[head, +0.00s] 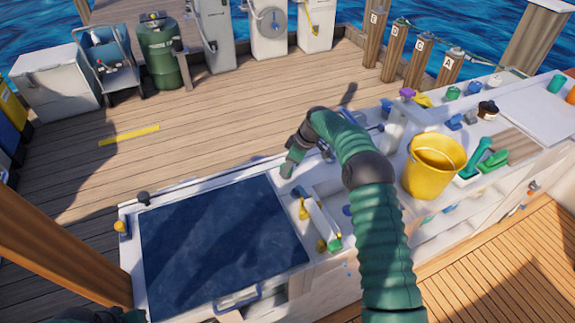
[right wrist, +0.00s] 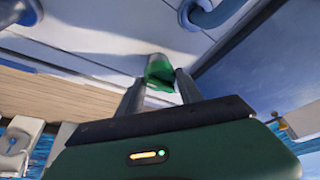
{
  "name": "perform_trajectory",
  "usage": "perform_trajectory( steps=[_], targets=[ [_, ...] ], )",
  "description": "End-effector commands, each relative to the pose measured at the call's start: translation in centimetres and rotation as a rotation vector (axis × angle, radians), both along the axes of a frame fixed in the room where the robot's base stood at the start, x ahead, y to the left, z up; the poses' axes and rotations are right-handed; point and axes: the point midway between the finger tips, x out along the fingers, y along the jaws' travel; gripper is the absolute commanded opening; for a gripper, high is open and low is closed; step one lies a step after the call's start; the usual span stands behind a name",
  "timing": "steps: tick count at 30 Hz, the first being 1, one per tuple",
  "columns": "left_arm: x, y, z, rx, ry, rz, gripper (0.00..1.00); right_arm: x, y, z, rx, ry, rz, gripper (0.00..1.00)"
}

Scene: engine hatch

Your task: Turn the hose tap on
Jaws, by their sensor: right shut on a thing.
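My right gripper (head: 288,172) reaches over the white counter, just past the right edge of the dark blue panel. In the right wrist view its two fingers (right wrist: 160,88) are shut on a small green handle (right wrist: 160,70) that stands out from a white surface. This looks like the hose tap's handle, but its base and how far it is turned cannot be made out. In the head view the handle is hidden by the gripper. Only a bit of my left arm shows at the bottom left; its gripper is out of view.
A dark blue panel (head: 215,240) lies left of the gripper. A yellow bucket (head: 433,165) and green brushes (head: 485,158) stand on the counter to the right. A blue pipe (right wrist: 207,14) is close to the fingers. The wooden deck (head: 235,110) behind is mostly clear.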

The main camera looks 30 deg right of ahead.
Motion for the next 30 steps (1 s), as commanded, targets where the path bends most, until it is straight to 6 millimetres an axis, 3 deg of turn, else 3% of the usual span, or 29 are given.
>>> perform_trajectory(
  steps=[11,12,16,26,30],
  targets=[
    [0.0,0.0,0.0,0.0,0.0,0.0,0.0,-0.1,-0.2,-0.1,-0.005,0.001,0.003,0.02],
    [0.0,0.0,0.0,0.0,0.0,0.0,0.0,-0.1,-0.2,-0.1,-0.005,0.001,0.003,0.47],
    [0.0,0.0,0.0,0.0,0.0,0.0,0.0,0.0,-0.2,-0.1,-0.003,0.001,0.004,0.64],
    [0.0,0.0,0.0,0.0,0.0,0.0,0.0,-0.1,-0.1,0.3,-0.002,0.0,0.003,0.64],
    [0.0,0.0,0.0,0.0,0.0,0.0,0.0,-0.6,-0.8,2.2,-0.002,-0.002,0.002,0.64]
  ],
)
